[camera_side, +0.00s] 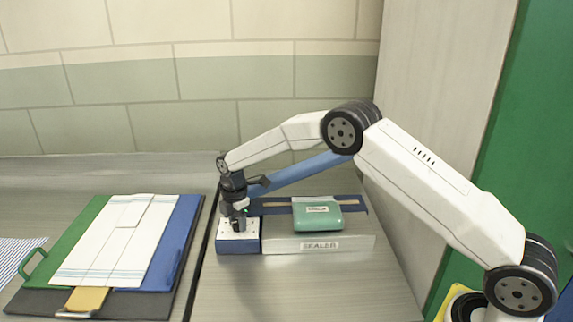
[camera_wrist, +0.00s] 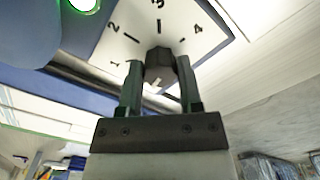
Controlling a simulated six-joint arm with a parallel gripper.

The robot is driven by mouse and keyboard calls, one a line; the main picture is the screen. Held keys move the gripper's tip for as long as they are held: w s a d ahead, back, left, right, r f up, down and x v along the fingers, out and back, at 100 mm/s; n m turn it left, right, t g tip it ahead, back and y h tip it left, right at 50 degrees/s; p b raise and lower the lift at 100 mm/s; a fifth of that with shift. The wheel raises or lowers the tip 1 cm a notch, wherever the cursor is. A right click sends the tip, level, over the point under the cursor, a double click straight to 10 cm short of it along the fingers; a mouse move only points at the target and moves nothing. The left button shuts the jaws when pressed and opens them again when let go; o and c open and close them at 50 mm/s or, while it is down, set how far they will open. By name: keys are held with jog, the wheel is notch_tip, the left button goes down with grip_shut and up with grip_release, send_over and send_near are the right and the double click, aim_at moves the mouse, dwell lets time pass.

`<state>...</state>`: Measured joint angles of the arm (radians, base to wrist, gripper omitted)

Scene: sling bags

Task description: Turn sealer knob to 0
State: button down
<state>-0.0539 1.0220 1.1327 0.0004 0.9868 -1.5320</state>
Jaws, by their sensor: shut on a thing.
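The sealer (camera_side: 350,243) stands on the table, a long pale box with a SEALER label on its front. At its left end is a blue control box (camera_side: 238,247) with a white top. The wrist view shows this white dial face (camera_wrist: 130,20) with printed numbers, 1, 2, 3 and 4 among them. The dark faceted knob (camera_wrist: 159,58) sits on the dial. My gripper (camera_wrist: 158,70) is shut on the knob, one finger on each side. In the side view, my gripper (camera_side: 238,220) points down onto the control box and hides the knob. The 0 mark is not clear.
A teal pouch (camera_side: 317,214) lies on the sealer, under the raised blue sealer arm (camera_side: 300,173). A green light (camera_wrist: 83,4) glows on the dial's edge. Left, a dark mat (camera_side: 30,303) holds green and blue panels and a white cloth (camera_side: 115,250).

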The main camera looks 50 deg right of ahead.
aim_at(237, 222)
jog(key=shift+c, duration=1.3)
grip_release()
jog(key=shift+r, duration=3.9)
jog(key=shift+s, duration=0.15)
jog(key=shift+s+d+r+m, duration=0.15)
jog(key=shift+s+r+m, duration=0.05)
jog(key=shift+s+m, duration=0.3)
jog(key=s+d+m+t, duration=0.2)
jog(key=s+m, duration=1.5)
jog(key=s, duration=1.2)
jog(key=shift+s+d+f+t, duration=0.15)
jog(key=shift+d+f+t, duration=0.15)
jog(key=shift+d+f, duration=0.15)
